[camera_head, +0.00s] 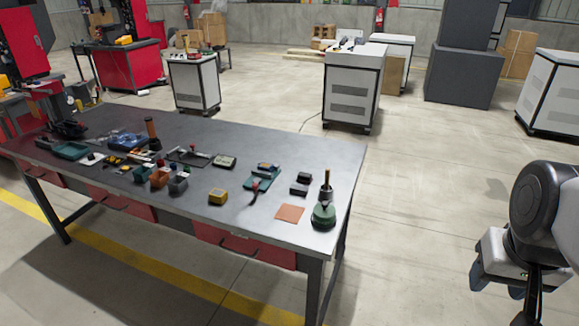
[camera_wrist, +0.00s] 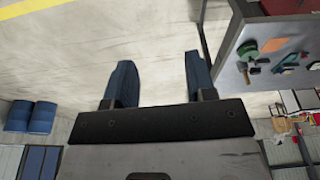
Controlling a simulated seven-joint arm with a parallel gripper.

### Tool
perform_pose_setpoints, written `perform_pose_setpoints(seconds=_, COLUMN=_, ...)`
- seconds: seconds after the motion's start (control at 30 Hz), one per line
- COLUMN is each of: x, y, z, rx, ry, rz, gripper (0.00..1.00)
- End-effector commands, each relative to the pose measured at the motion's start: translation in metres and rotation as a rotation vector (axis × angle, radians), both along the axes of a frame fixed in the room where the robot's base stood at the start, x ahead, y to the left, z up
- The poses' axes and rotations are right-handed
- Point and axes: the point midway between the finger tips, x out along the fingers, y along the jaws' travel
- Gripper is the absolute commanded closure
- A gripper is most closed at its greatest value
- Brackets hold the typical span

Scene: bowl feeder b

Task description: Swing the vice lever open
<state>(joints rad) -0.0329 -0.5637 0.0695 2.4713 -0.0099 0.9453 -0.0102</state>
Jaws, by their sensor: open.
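My gripper (camera_wrist: 160,82) is open and empty in the wrist view, its two blue fingers wide apart over bare floor. My arm shows at the right edge of the head view, well clear of the table. A small teal device with a red-tipped lever (camera_head: 255,189) lies on the dark workbench (camera_head: 225,218); it may be the vice, but it is too small to be sure. A dark machine (camera_head: 68,126) stands at the bench's far left end. I cannot tell the lever's exact position.
A green round-based tool (camera_head: 324,215) stands upright near the bench's right end, beside an orange square (camera_head: 290,213). A yellow box (camera_head: 218,197) and several small parts crowd the bench further left. Floor between bench and arm is clear. White cabinets (camera_head: 352,90) stand behind.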

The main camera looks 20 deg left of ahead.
Motion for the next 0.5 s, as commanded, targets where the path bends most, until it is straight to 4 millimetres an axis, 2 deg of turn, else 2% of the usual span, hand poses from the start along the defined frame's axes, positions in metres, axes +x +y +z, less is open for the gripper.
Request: perform_pose_setpoints(seconds=0.5, x=0.113, y=0.059, z=0.028, rx=-0.017, ry=0.040, rz=0.196, gripper=0.49)
